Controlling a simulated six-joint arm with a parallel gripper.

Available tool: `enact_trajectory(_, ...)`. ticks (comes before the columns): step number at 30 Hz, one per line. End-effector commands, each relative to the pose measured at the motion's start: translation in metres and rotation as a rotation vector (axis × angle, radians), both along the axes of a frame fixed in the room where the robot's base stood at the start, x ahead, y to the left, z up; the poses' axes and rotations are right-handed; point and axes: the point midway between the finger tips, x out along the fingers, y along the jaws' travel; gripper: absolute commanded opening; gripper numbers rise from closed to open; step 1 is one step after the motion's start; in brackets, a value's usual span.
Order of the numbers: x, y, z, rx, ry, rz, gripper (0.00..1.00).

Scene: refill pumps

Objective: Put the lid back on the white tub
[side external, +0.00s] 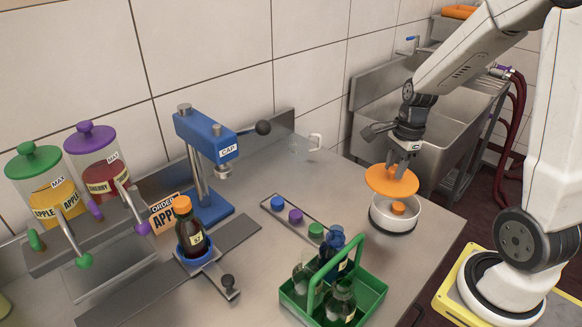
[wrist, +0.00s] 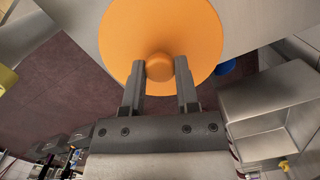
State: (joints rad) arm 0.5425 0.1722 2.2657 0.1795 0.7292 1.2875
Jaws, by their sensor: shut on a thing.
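The white tub (side external: 377,217) stands open near the right edge of the steel counter in the side view. A small orange cap (side external: 398,208) shows inside it. The lid is a flat orange disc (side external: 380,182) with a round knob in its middle. My gripper (side external: 402,170) is shut on the lid's knob and holds the lid above the tub, with a gap between them. In the wrist view the lid (wrist: 160,25) fills the top middle, and my gripper (wrist: 160,72) has a finger on each side of the knob. The lid hides the tub there.
A green crate of bottles (side external: 362,286) stands in front of the tub. A rail with coloured caps (side external: 277,203) lies to the left. Farther left are a blue cap press (side external: 205,135), an orange-capped bottle (side external: 190,232) and two dispensers. A sink (side external: 375,90) is behind.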

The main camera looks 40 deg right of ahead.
Motion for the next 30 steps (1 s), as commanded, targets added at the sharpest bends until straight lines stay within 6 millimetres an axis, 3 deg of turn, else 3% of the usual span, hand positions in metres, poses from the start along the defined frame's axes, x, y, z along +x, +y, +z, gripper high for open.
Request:
enact_trajectory(9, -0.018, -0.022, -0.005, 0.001, 0.001, -0.002, 0.0)
enact_trajectory(20, -0.019, -0.023, -0.009, 0.002, 0.001, 0.0, 0.0)
enact_trajectory(30, -0.019, -0.023, -0.027, 0.001, 0.003, 0.0, 0.0)
